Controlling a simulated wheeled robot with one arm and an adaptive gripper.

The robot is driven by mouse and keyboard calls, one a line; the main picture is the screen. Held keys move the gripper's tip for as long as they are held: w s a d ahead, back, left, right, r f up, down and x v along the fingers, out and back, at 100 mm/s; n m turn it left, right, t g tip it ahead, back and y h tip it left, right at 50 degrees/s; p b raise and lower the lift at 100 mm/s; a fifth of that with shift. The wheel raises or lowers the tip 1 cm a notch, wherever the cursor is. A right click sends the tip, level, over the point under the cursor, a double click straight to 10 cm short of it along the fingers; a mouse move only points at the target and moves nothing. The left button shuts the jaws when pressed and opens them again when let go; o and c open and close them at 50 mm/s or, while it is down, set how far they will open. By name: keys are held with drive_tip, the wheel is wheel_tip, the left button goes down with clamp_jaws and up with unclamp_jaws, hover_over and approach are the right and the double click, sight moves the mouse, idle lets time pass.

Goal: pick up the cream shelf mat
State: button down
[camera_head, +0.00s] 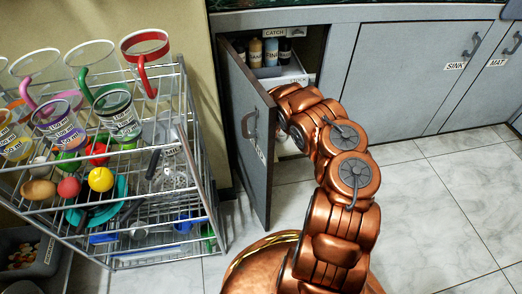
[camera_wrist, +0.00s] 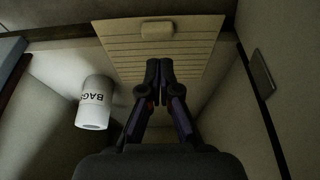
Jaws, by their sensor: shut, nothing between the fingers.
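The cream shelf mat (camera_wrist: 115,45) is a flat, ribbed, pale panel at the top of the wrist view, with a small raised tab (camera_wrist: 158,30) near its far edge. My gripper (camera_wrist: 159,66) is shut and empty. Its fingertips overlap the mat's middle in the picture, just short of the tab. I cannot tell whether they touch the mat. In the head view my arm reaches into the open cabinet, and its links and the door hide the gripper and the mat.
The open cabinet door (camera_head: 252,125) is close to my arm's left. A wire rack (camera_head: 190,165) with cups stands farther left. Tiled floor (camera_head: 430,205) is clear at right.

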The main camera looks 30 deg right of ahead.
drive_tip(key=shift+v, duration=1.1)
